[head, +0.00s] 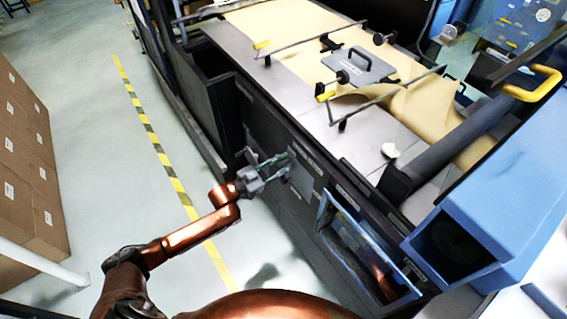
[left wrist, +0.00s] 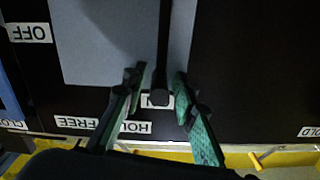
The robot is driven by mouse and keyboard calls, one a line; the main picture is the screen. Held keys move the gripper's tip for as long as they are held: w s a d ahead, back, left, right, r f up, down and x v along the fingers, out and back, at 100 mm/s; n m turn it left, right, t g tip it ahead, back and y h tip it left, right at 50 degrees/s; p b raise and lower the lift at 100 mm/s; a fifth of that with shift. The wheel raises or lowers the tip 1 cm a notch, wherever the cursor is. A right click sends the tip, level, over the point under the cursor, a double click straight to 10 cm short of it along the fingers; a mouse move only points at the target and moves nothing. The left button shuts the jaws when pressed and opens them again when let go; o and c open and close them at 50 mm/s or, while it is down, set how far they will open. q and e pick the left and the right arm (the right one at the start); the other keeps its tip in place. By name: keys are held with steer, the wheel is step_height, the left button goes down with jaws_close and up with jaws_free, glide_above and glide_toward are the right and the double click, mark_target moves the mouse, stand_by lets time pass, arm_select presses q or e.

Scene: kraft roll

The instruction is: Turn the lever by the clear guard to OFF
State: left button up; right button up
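My left gripper (head: 281,166) is at the dark front of the machine, by a grey plate (head: 301,178). In the left wrist view its green-padded fingers (left wrist: 162,105) are apart, one each side of the end of a dark lever (left wrist: 164,50). I see no clear contact. The lever's tip lies over a white label (left wrist: 157,100) that seems to read ON. An OFF label (left wrist: 29,32) sits beyond the plate's left edge. The blue-framed clear guard (head: 323,214) is right of the gripper in the head view. My right gripper is not in view.
HOLD and FREE labels (left wrist: 103,125) lie below the lever in the left wrist view. Kraft paper (head: 275,25) covers the machine top. A blue housing (head: 500,215) stands at right. Cardboard boxes (head: 30,165) stand at left; the floor between is clear.

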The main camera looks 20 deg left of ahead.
arm_select(q)
jaws_close()
stand_by(0.5)
